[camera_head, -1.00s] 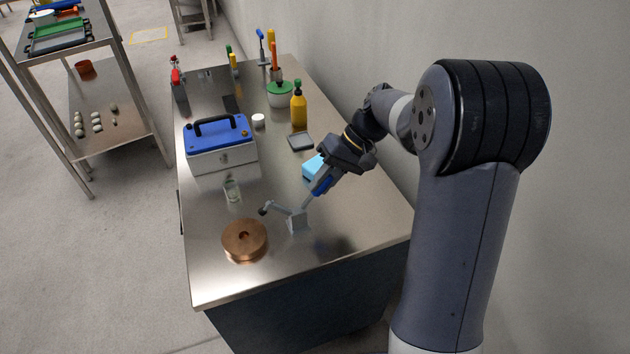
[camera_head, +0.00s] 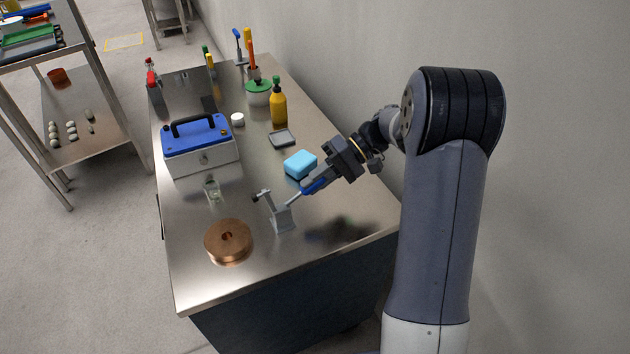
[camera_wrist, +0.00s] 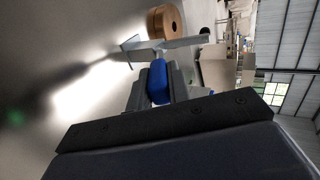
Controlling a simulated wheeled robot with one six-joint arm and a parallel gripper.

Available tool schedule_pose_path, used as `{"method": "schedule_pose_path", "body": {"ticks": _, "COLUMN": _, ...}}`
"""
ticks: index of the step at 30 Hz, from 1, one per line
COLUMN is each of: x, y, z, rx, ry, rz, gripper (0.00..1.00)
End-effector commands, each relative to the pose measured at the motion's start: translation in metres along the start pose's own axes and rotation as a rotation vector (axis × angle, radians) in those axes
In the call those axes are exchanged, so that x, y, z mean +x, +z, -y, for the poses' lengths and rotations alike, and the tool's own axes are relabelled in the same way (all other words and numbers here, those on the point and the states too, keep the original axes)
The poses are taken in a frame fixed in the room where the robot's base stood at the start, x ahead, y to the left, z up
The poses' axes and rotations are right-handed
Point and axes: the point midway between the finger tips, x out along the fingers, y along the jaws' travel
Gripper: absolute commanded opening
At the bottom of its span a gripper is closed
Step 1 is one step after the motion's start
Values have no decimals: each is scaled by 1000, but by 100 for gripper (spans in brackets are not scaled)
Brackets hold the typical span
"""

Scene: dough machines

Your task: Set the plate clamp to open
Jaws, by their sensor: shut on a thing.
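The plate clamp (camera_head: 282,219) is a small grey toggle clamp near the front of the steel bench. Its arm with a dark tip (camera_head: 256,197) points up and left, raised clear of the bench top. Its lever slopes up to the right and ends in a blue grip (camera_head: 311,187). My gripper (camera_head: 317,184) comes from the upper right and is shut on that grip. In the wrist view the blue grip (camera_wrist: 159,83) sits between my two fingers, with the grey clamp (camera_wrist: 168,44) beyond; its base is partly hidden there.
A copper disc (camera_head: 228,242) lies left of the clamp. A light-blue sponge-like block (camera_head: 300,164) lies close behind my gripper. A blue-lidded box (camera_head: 200,146), a small glass (camera_head: 212,190) and a yellow bottle (camera_head: 278,107) stand farther back. The bench's front right is clear.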

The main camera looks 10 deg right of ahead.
Motion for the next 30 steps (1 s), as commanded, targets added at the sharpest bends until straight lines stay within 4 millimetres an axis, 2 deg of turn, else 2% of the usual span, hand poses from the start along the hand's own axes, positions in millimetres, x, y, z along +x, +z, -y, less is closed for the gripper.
{"method": "schedule_pose_path", "body": {"ticks": 6, "x": 1, "y": 1, "z": -1, "rx": 3, "ry": -4, "rz": 2, "gripper": 0}}
{"method": "schedule_pose_path", "body": {"ticks": 7, "x": 1, "y": 1, "z": -1, "rx": 4, "ry": -4, "rz": 2, "gripper": 21}}
{"method": "schedule_pose_path", "body": {"ticks": 14, "x": 1, "y": 0, "z": -1, "rx": 3, "ry": -2, "rz": 1, "gripper": 40}}
{"method": "schedule_pose_path", "body": {"ticks": 23, "x": -3, "y": 0, "z": -1, "rx": 3, "ry": -1, "rz": 0, "gripper": 40}}
{"method": "schedule_pose_path", "body": {"ticks": 30, "x": -39, "y": 0, "z": -2, "rx": 2, "ry": -1, "rz": -3, "gripper": 40}}
